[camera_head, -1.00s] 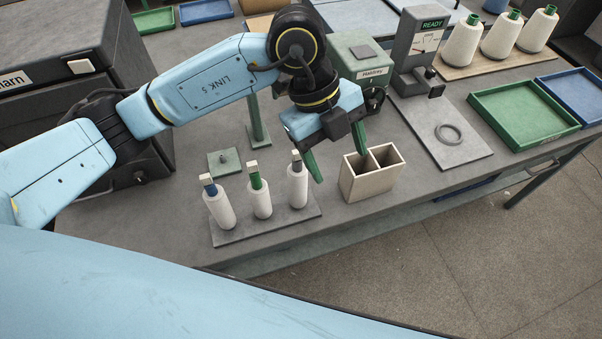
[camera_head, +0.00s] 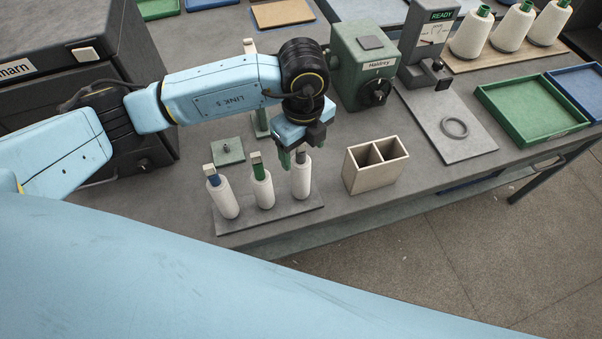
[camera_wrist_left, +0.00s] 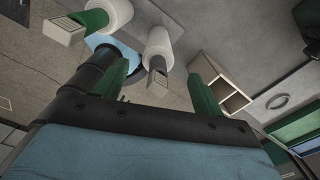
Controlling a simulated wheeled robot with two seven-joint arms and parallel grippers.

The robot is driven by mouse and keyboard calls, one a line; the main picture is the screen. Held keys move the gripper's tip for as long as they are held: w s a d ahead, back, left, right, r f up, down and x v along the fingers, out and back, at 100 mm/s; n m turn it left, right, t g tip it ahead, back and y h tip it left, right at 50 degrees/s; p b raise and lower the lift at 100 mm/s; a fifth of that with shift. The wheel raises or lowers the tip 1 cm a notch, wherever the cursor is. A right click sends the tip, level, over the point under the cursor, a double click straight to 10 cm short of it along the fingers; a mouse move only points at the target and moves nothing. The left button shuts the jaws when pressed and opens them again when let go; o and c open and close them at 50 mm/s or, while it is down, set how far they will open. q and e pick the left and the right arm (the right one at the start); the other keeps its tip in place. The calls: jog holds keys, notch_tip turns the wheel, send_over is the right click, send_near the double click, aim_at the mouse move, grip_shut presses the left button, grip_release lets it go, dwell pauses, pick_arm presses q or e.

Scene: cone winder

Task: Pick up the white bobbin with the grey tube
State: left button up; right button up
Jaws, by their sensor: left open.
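The white bobbin with the grey tube (camera_head: 301,180) stands upright at the right end of a row of three on a grey rack (camera_head: 268,214). My left gripper (camera_head: 296,158) is open right at its top. In the left wrist view the grey-tube bobbin (camera_wrist_left: 159,45) shows between my two green fingers, with a gap to each side. The bobbin with the green tube (camera_head: 262,188) stands in the middle, and the bobbin with the blue tube (camera_head: 226,198) at the left. My right gripper is out of view.
A two-compartment wooden box (camera_head: 376,174) stands just right of the rack. A small green plate (camera_head: 227,151) with a peg lies behind the bobbins. A green machine (camera_head: 362,70) and a grey board with a ring (camera_head: 454,128) are farther right.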

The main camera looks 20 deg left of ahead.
aim_at(301, 176)
pick_arm(q)
jog(key=shift+a+f, duration=0.2)
jog(key=shift+f, duration=1.7)
jog(key=c, duration=1)
jog(key=shift+o, duration=0.2)
